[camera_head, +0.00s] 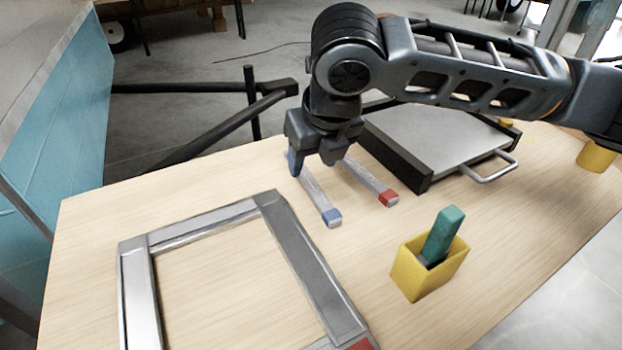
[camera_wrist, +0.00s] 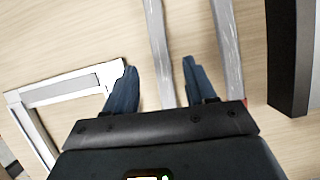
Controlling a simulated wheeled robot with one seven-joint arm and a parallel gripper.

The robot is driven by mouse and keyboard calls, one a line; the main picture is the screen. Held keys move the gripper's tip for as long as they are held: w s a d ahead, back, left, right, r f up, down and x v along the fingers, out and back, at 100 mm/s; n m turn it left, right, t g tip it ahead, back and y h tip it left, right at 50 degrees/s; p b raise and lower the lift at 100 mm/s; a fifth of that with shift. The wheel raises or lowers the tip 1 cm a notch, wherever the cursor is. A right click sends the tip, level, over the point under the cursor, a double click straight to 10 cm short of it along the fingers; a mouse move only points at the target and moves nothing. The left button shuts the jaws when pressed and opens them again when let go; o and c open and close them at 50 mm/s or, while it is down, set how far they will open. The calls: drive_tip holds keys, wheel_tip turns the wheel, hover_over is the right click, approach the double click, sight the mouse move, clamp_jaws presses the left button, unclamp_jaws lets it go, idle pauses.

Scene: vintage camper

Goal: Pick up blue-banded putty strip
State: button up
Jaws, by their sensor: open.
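The blue-banded putty strip (camera_head: 314,193) lies flat on the wooden table, a grey bar with a blue end toward the camera. My gripper (camera_head: 311,166) is open and empty, pointing down over the far part of this strip. In the wrist view the strip (camera_wrist: 160,40) runs between the two spread fingers of my gripper (camera_wrist: 159,64), with a gap on both sides. Its blue band is hidden there behind the gripper body. I cannot tell how high the fingertips are above the table.
A red-banded strip (camera_head: 369,180) lies close to the right, nearly parallel; it also shows in the wrist view (camera_wrist: 228,50). A grey metal frame (camera_head: 292,245) lies at left. A yellow holder (camera_head: 416,280) with a green block (camera_head: 443,234) stands in front. A handled grey case (camera_head: 440,140) is behind right.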

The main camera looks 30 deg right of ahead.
sight(307, 176)
drive_tip(key=x, duration=0.5)
drive_tip(key=shift+w, duration=0.2)
clamp_jaws()
idle(0.3)
